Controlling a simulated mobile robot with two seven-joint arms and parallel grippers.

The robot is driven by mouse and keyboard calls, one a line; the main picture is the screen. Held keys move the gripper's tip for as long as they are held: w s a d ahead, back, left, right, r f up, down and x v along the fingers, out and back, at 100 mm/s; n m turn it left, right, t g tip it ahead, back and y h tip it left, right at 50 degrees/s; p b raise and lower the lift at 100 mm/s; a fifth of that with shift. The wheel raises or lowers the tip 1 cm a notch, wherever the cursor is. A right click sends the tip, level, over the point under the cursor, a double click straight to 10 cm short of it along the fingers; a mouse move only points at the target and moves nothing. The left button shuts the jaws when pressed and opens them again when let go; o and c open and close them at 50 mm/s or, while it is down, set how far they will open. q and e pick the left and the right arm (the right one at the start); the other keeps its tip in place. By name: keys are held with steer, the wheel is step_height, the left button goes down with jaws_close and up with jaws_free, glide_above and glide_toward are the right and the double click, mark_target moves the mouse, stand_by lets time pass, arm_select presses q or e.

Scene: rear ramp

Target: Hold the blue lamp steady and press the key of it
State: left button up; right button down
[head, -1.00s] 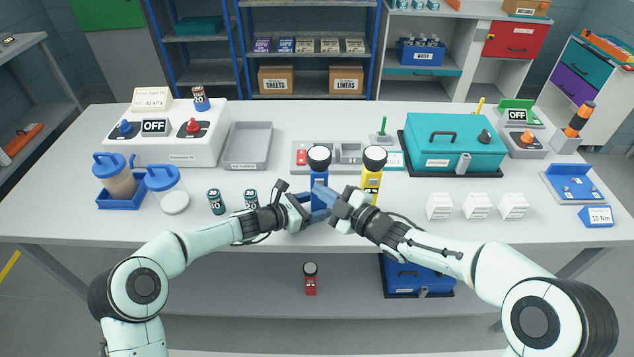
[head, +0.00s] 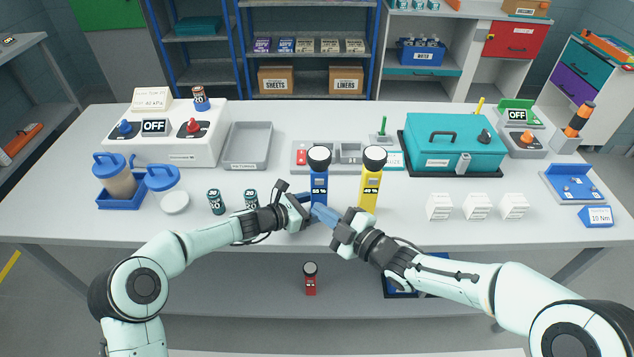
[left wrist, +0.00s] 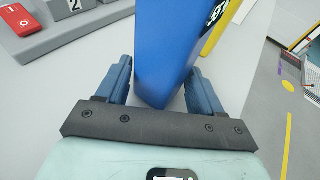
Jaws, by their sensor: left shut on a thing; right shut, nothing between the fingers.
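The blue lamp (head: 319,180) stands upright on the bench, with a round black head and a front label reading "55 %". It also fills the middle of the left wrist view (left wrist: 178,50). My left gripper (head: 309,205) is shut on the lamp's lower body; in the left wrist view its blue fingers (left wrist: 158,82) lie on either side. My right gripper (head: 317,210) is shut and empty, its fingertips low in front of the lamp. They overlap the lamp's base in the picture, so contact cannot be told. The key is not clearly visible.
A yellow lamp (head: 370,188) stands close on the right. A grey tray (head: 300,158) with a red part lies behind. Two dark cans (head: 216,202) are left of my left gripper. A red lamp (head: 310,284) stands on the shelf below. White blocks (head: 440,206) stand right.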

steer(key=shift+s, duration=0.45)
arm_select(q)
steer(key=o, duration=0.9)
steer(key=shift+c, duration=0.2)
steer(key=shift+a, duration=0.15)
